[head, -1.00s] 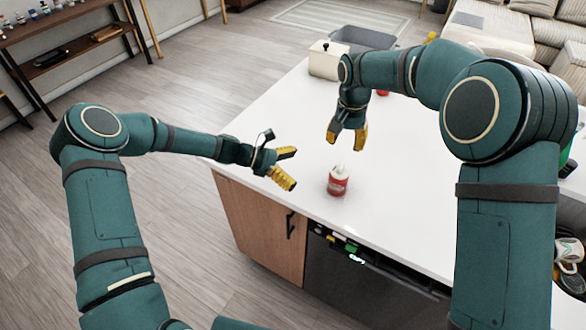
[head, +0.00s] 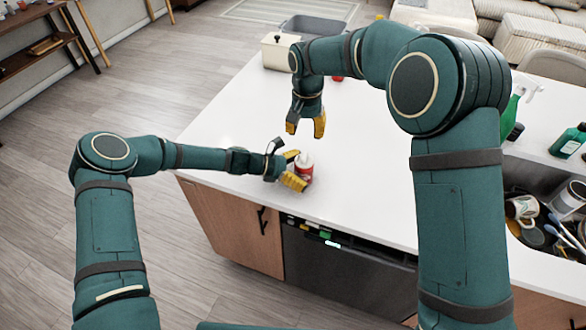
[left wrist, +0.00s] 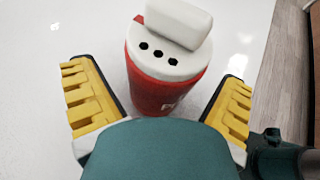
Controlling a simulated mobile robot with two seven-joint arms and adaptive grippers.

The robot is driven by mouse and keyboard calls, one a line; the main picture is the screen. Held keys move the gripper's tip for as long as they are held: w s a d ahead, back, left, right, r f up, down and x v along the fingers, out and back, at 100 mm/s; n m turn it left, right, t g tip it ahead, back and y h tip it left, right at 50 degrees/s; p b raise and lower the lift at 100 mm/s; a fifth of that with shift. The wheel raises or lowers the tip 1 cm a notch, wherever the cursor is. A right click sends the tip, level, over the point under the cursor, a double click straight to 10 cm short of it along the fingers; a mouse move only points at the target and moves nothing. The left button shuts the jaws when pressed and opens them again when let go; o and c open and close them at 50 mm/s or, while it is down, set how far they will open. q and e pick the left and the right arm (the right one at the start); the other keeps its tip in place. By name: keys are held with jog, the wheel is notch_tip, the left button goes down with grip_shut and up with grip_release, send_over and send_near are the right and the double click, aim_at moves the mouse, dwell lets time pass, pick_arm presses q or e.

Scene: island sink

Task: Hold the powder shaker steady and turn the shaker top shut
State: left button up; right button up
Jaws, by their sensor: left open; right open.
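The powder shaker (head: 304,170) is a small red can with a white top, standing upright on the white counter. In the left wrist view the red shaker body (left wrist: 160,92) sits between my open left fingers, with a gap on each side. Its white shaker top (left wrist: 172,45) shows several dark holes, and a white flap stands raised above them. My left gripper (head: 293,170) is open around the shaker's side, low near the counter. My right gripper (head: 306,126) is open and empty, pointing down above the counter, behind and above the shaker. The shaker's lower part is partly hidden by my left fingers.
A cream box (head: 279,52) and a grey basin (head: 313,27) stand at the counter's far end. A small red object (head: 337,78) is behind my right arm. A sink (head: 545,215) with mugs and utensils lies at the right, near green bottles (head: 566,142). The counter around the shaker is clear.

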aim_at(304, 155)
pick_arm(q)
jog(key=c, duration=1.4)
pick_arm(e)
jog(key=o, duration=0.4)
notch_tip(304, 155, down, 10)
jog(key=n, duration=1.7)
jog(key=shift+r, duration=0.1)
